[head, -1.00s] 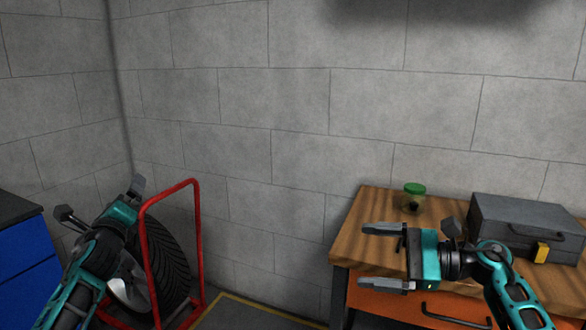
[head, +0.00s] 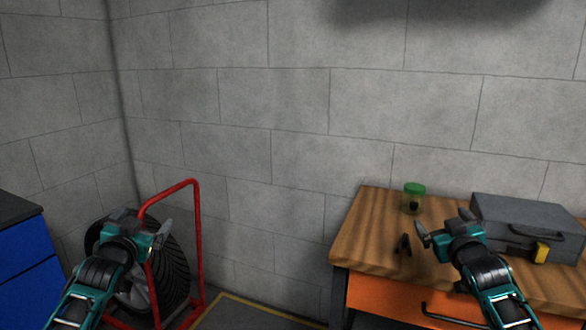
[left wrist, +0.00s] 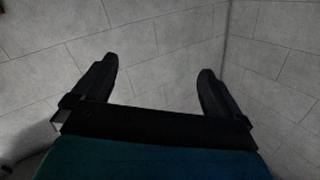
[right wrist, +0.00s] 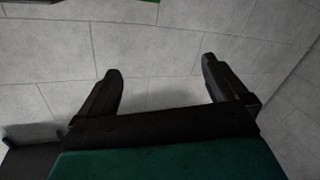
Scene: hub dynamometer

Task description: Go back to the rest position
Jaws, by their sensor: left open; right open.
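My left gripper (head: 148,224) is at the lower left of the head view, in front of a red tubular frame and a tire. Its two dark fingers are spread and empty, and the left wrist view (left wrist: 158,68) shows only wall between them. My right gripper (head: 443,224) is at the lower right, in front of the wooden workbench as seen by the head. Its fingers are spread too, and the right wrist view (right wrist: 161,68) shows only wall between them.
The wooden bench (head: 370,225) bears a green-lidded jar (head: 413,200), a small black object (head: 403,246) and a grey toolbox (head: 530,222). The red frame (head: 197,230) with the tire (head: 176,265) stands left of it. A blue cabinet (head: 22,260) is at the far left.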

